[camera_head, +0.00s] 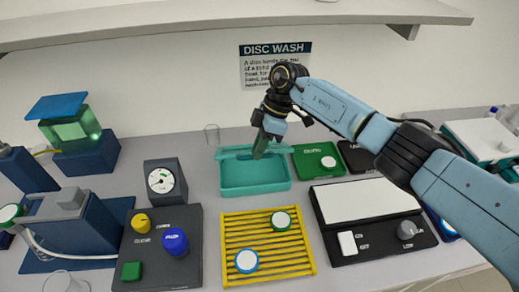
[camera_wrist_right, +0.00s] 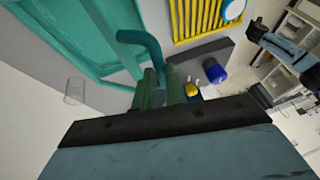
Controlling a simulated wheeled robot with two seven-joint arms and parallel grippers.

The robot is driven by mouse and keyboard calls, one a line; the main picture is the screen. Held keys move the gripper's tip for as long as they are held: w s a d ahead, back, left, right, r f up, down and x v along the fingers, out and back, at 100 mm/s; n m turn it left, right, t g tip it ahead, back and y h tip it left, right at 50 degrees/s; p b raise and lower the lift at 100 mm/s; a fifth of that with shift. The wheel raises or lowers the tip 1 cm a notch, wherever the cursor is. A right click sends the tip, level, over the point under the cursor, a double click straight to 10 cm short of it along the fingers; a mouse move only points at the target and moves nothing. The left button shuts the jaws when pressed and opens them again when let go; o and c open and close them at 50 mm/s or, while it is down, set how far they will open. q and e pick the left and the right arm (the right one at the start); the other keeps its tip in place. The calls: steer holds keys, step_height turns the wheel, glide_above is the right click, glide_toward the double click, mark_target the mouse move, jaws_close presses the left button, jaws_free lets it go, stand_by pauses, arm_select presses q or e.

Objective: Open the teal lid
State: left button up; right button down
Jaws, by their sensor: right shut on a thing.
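The teal box (camera_head: 255,190) sits at the back middle of the bench, and its inside shows from above. The teal lid (camera_head: 232,153) appears as a raised, tilted strip along the box's back edge; its exact angle is hard to tell. My right gripper (camera_head: 262,147) points down at the lid. Its green fingers (camera_wrist_right: 162,88) are shut on the handle and partly hide it. My left gripper is not in view.
A green disc pad (camera_head: 308,164) and a white-topped device (camera_head: 362,197) stand to the right. A yellow rack (camera_head: 268,262) with two discs is in front. A dial gauge (camera_head: 162,182) and knob panel (camera_head: 155,265) are left. A clear glass (camera_head: 212,134) stands behind, under a shelf (camera_head: 200,20).

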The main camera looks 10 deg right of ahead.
steer(key=shift+w+d+f, duration=0.1)
steer(key=shift+w+d, duration=0.05)
steer(key=shift+w, duration=0.05)
steer(key=c, duration=1.8)
jaws_free()
steer(key=o, duration=0.3)
steer(key=shift+w+f, duration=0.2)
steer(key=shift+w, duration=0.1)
steer(key=shift+o, duration=0.2)
steer(key=b+v, duration=0.2)
steer(key=v, duration=1.1)
steer(key=shift+s+r, duration=0.2)
steer(key=shift+r, duration=0.15)
